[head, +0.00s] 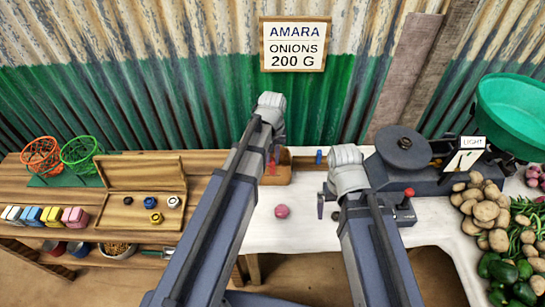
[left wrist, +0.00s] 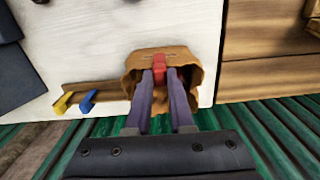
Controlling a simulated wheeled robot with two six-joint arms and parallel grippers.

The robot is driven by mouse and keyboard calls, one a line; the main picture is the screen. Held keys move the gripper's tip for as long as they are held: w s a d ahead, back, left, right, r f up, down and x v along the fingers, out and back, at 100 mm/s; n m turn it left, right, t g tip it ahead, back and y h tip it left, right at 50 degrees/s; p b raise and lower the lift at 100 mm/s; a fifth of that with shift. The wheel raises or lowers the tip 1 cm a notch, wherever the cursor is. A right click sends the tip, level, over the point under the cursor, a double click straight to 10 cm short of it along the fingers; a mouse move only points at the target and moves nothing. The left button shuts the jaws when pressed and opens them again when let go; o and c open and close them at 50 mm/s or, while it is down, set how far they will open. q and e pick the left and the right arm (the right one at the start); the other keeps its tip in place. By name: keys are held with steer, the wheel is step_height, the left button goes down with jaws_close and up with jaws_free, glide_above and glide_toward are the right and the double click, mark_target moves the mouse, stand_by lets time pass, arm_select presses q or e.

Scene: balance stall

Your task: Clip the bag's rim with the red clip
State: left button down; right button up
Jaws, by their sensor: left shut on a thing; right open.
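The brown paper bag (head: 277,179) stands at the back left of the white table, partly hidden by my left arm. In the left wrist view its open mouth (left wrist: 198,73) faces the camera. My left gripper (left wrist: 160,82) is shut on the red clip (left wrist: 159,73). The clip is over the bag's mouth, close to the rim edge away from the fingers; I cannot tell whether it touches the rim. The clip also shows in the head view (head: 274,158). My right gripper (head: 329,207) is open and empty above the table, right of the bag.
A blue clip (left wrist: 88,99) and a yellow clip (left wrist: 63,103) sit on a wooden rail beside the bag. A pink onion (head: 281,211) lies in front of the bag. A dark scale (head: 403,149) and potatoes (head: 486,212) are at the right.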

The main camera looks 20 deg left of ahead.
arm_select(q)
steer(key=c, duration=0.7)
jaws_free()
step_height(320, 180, up, 8)
steer(key=p, duration=0.7)
steer(key=shift+f+p, duration=0.1)
steer(key=shift+p, duration=0.3)
step_height(320, 180, up, 7)
steer(key=p, duration=0.7)
steer(key=s+d+f+m+y+b, duration=0.1)
steer(key=s+d+f+m+b, duration=0.2)
steer(key=s+d+m, duration=0.3)
steer(key=s+d, duration=0.4)
steer(key=s, duration=0.4)
steer(key=shift+s+d+f+m, duration=0.15)
steer(key=shift+d+m, duration=0.1)
steer(key=shift+m, duration=0.05)
